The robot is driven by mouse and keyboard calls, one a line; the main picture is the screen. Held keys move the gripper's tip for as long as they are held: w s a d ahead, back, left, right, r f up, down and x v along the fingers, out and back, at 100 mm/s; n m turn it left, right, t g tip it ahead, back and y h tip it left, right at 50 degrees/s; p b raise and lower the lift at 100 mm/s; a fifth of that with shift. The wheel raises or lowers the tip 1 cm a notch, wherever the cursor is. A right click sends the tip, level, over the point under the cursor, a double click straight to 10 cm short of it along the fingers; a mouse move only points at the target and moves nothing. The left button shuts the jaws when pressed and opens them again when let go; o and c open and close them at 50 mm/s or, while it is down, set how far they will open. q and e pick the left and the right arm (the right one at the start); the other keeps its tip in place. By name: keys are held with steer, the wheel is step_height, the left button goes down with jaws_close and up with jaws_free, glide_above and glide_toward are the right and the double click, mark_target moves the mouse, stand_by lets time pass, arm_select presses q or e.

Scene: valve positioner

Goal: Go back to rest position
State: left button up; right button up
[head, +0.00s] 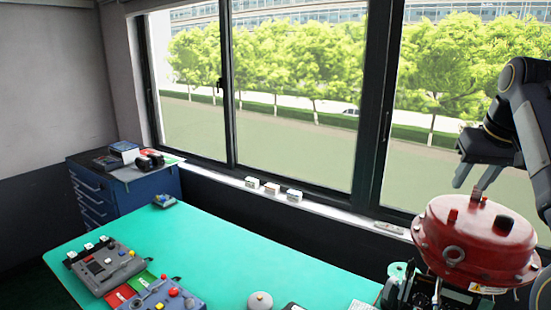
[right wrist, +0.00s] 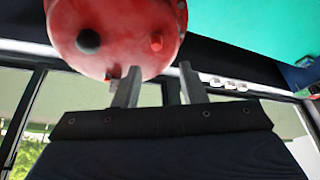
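My right gripper (head: 468,190) is in the upper right of the head view, its fingers pointing down just above the red valve housing (head: 458,232). The housing is round, with a red knob (head: 453,215) and a black knob (head: 503,224) on top. In the right wrist view, the two fingers of my right gripper (right wrist: 160,72) are spread apart with nothing held between them. The red housing (right wrist: 112,28) shows beyond the fingertips there, and I cannot tell for certain whether they touch it. My left gripper is in neither view.
A green table (head: 235,250) bears a grey control box (head: 105,268) and a blue-grey one (head: 165,298) at its left. A blue drawer cabinet (head: 145,190) stands at the back left. Small white boxes (head: 272,188) line the windowsill. The table's middle is mostly clear.

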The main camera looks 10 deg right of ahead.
mark_target(456, 213)
steer(key=s+a+f+y+b, duration=0.1)
steer(key=s+a+f, duration=0.6)
steer(key=f, duration=0.4)
steer(key=s+a+f+n+y+b, duration=0.1)
steer(key=s+a+f+y, duration=0.1)
steer(key=s+a+f, duration=0.6)
steer(key=s+a+f+t+y+b, duration=0.1)
steer(key=s+a+f+b, duration=0.1)
steer(key=s+a+f, duration=0.5)
step_height(456, 213, down, 7)
steer(key=shift+s+a+r+n+y, duration=0.2)
steer(key=shift+s+a+n+y, duration=0.2)
steer(key=shift+a, duration=0.8)
steer(key=shift+w, duration=0.1)
